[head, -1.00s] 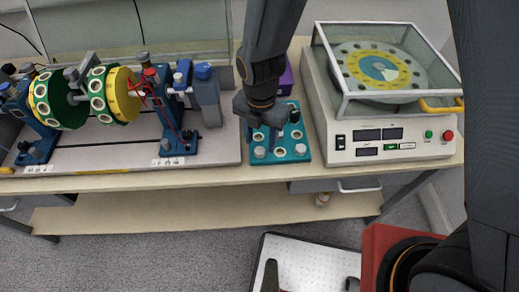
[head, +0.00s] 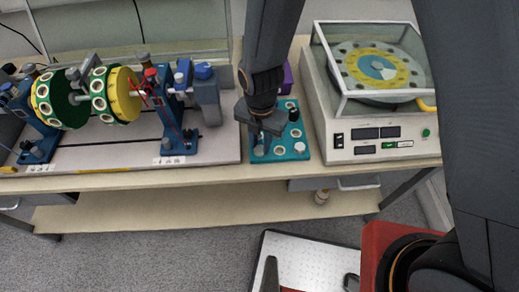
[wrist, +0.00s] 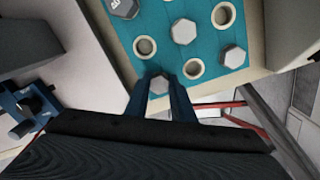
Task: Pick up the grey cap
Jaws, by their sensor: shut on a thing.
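The teal holder (head: 270,158) lies on the bench and has round sockets and several hexagonal caps. My gripper (head: 260,146) is over its front left corner in the head view. In the wrist view my gripper (wrist: 159,80) has its two blue fingers closed on a grey hexagonal cap (wrist: 158,86) at the edge of the teal holder (wrist: 160,57). I cannot tell whether this cap is still seated. A paler cap (wrist: 184,31), a grey cap (wrist: 234,56) and a dark grey marked cap (wrist: 122,6) sit apart on the holder.
A rotor rig (head: 118,98) with green and yellow discs stands to the left. A white machine with a clear cover (head: 375,145) stands close on the right. A purple box (head: 286,78) is behind the holder. Empty sockets (wrist: 145,46) lie near the held cap.

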